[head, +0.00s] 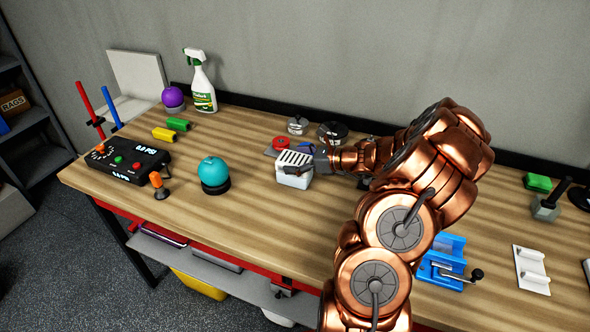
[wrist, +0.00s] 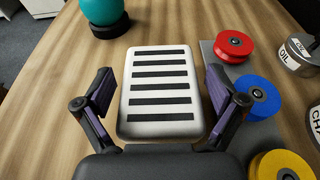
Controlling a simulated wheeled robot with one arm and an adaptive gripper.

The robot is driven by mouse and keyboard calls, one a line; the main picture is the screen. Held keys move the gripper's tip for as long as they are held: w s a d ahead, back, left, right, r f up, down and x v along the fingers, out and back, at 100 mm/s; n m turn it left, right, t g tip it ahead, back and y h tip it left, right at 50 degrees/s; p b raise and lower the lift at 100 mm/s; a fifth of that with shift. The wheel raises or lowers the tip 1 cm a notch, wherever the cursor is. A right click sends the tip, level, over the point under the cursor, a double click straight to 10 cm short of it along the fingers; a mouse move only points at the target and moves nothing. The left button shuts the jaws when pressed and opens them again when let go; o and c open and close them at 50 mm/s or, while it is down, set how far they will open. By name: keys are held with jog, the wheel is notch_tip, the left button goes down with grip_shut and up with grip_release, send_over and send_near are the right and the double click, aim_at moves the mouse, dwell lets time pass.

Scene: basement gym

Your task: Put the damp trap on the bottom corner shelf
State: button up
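The damp trap appears to be the white box with dark slots on its top (head: 294,178), standing on the wooden workbench; it also shows in the wrist view (wrist: 160,92). My gripper (head: 303,167) is at the box, with its fingers spread on either side of it. In the wrist view my gripper (wrist: 161,88) has one finger left and one right of the box, with a narrow gap at each side. A dark shelf unit (head: 30,120) stands at the far left, partly cut off; its bottom level is not clearly visible.
A teal ball on a black base (head: 213,172) stands left of the box. Red (wrist: 233,45) and blue (wrist: 256,97) discs lie close on its right. A black gauge box (head: 128,160) sits at the bench's left end. Open floor (head: 70,245) lies between bench and shelf.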

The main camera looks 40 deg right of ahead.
jog(key=c, duration=1.3)
jog(key=shift+r, duration=0.15)
jog(key=shift+r, duration=0.25)
jog(key=shift+c, duration=0.8)
jog(key=shift+r+b, duration=0.45)
jog(key=shift+r, duration=0.25)
jog(key=shift+a+r+b, duration=0.3)
jog(key=shift+a+r, duration=0.05)
jog(key=shift+r, duration=0.35)
jog(key=a+r+b, duration=0.1)
jog(key=a+b, duration=0.2)
jog(key=a, duration=1.2)
jog(key=shift+w+r+b, duration=0.25)
jog(key=shift+b, duration=0.05)
